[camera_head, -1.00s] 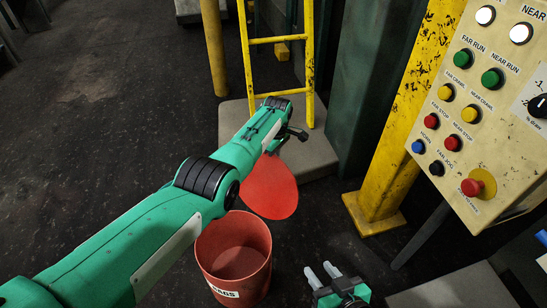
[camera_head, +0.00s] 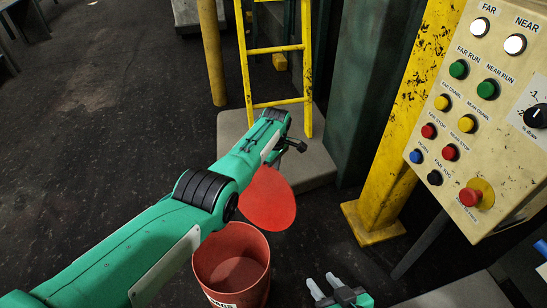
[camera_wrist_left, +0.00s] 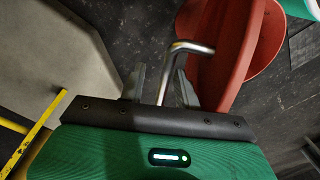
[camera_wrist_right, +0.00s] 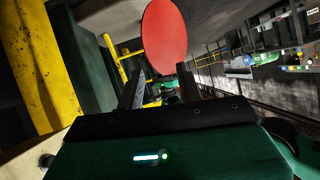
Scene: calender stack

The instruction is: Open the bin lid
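The red bin (camera_head: 232,289) stands on the floor with its mouth uncovered and its inside visible. Its round red lid (camera_head: 268,200) is tilted up at the far side of the rim; it also shows in the right wrist view (camera_wrist_right: 165,38). My left gripper (camera_head: 298,146) is beyond the lid, its fingers largely hidden by the arm. In the left wrist view its fingers (camera_wrist_left: 158,88) are apart, with a bent metal handle (camera_wrist_left: 165,75) between them and a gap visible. My right gripper (camera_head: 321,284) is open and empty, to the right of the bin.
A yellow ladder (camera_head: 275,49) stands behind the lid on a grey slab (camera_head: 315,165). A yellow post (camera_head: 385,180) and a button panel (camera_head: 485,115) stand to the right. Dark floor (camera_head: 90,150) is clear on the left.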

